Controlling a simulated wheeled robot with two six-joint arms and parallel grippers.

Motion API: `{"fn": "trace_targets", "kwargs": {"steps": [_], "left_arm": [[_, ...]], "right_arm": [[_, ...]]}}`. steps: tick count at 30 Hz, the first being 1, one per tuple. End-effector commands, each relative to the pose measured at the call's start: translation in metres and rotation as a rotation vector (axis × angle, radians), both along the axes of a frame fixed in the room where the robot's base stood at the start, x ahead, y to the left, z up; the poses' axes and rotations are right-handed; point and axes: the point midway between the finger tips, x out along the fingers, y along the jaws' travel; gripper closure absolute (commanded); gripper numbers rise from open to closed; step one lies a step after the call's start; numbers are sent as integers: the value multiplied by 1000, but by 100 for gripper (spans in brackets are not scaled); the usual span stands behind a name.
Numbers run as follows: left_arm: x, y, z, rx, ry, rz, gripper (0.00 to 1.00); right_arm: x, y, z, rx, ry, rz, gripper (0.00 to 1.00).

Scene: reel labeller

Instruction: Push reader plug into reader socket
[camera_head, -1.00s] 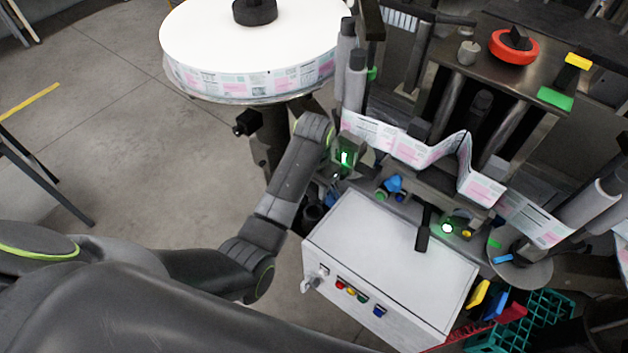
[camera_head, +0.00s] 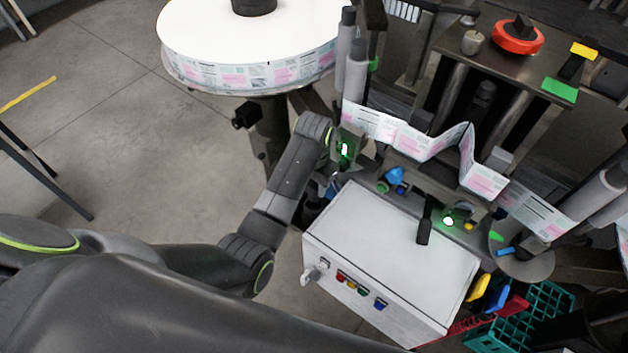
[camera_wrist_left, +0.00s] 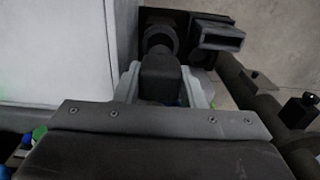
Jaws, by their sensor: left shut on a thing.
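My left gripper (camera_wrist_left: 163,92) is shut on the reader plug (camera_wrist_left: 160,72), a dark blocky piece that stands out between its pale fingers in the left wrist view. Straight beyond the plug is a dark round part (camera_wrist_left: 160,38) on a black plate, which looks like the reader socket. The plug overlaps its near edge in the picture; I cannot tell if they touch or how deep the plug sits. In the head view my left gripper (camera_head: 333,186) is low between the white cabinet and the machine, and the plug and socket cannot be made out there. My right gripper is not in view.
A dark rectangular open-ended part (camera_wrist_left: 217,36) sits right of the round part. The white cabinet (camera_head: 390,255) stands close beside the gripper. The printed label web (camera_head: 400,135) runs above, and the large white reel (camera_head: 245,35) is behind.

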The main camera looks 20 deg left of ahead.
Motion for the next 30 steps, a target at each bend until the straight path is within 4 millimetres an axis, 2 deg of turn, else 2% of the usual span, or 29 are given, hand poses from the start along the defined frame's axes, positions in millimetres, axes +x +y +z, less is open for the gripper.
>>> {"fn": "trace_targets", "kwargs": {"steps": [10, 30], "left_arm": [[0, 0, -15, 0, 0, 0, 88], [0, 0, -42, 0, 0, 0, 88]], "right_arm": [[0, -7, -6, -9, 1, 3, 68], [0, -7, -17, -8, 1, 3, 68]]}}
